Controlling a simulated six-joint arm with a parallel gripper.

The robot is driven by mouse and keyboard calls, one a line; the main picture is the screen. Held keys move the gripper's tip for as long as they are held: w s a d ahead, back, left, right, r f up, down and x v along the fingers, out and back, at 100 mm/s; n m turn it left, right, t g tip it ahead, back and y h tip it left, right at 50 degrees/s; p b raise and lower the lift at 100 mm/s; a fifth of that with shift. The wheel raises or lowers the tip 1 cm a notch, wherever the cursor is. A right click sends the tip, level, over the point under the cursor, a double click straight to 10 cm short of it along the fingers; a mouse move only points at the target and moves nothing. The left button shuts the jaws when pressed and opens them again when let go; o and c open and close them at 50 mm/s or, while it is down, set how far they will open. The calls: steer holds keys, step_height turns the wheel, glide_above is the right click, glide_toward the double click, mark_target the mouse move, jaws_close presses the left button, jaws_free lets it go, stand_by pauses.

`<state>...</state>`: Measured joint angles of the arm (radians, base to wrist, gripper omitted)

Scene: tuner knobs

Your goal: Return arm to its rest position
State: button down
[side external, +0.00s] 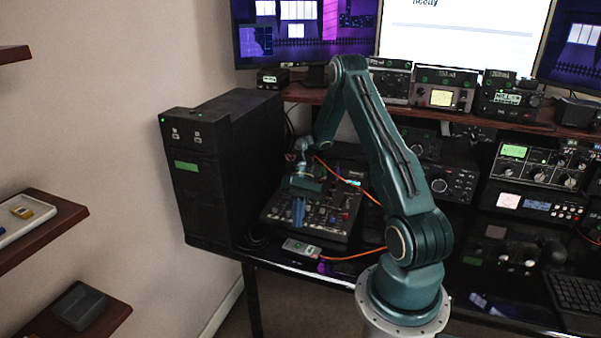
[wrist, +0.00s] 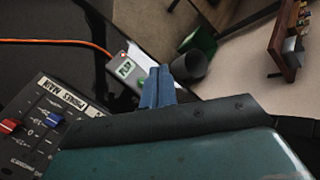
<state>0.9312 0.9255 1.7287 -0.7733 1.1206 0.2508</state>
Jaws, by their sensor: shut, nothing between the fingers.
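My gripper (side external: 298,212) hangs from the bent teal arm above the front left part of a black control panel with knobs and sliders (side external: 338,217). Its blue fingers are together with nothing between them; they also show in the wrist view (wrist: 158,88). In the wrist view, the panel (wrist: 35,130), with a red and a blue slider cap, lies to the left of the fingers. The side view does not make clear whether the fingertips touch the panel.
A small grey box with a green display (side external: 301,247) lies in front of the panel. An orange cable (side external: 355,256) runs nearby. A tall black cabinet (side external: 225,165) stands left. Radio units (side external: 442,90) and monitors (side external: 300,35) line the back. Wall shelves (side external: 40,225) are far left.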

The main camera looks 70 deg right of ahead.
steer(key=shift+r, duration=0.1)
steer(key=w+a+r+n+t+h, duration=0.1)
steer(key=a+r+n+h, duration=0.15)
steer(key=a+r, duration=0.5)
steer(key=w+a+r+n+h, duration=0.1)
steer(key=a+r+h, duration=0.25)
steer(key=r, duration=0.65)
steer(key=s+a+r+n+t+h, duration=0.3)
steer(key=s+a+r+t, duration=0.3)
steer(key=s+a+r, duration=0.3)
steer(key=s+a, duration=0.1)
steer(key=s, duration=0.3)
steer(key=shift+a+r+t, duration=0.25)
steer(key=shift+r+t, duration=0.05)
steer(key=shift+r, duration=0.05)
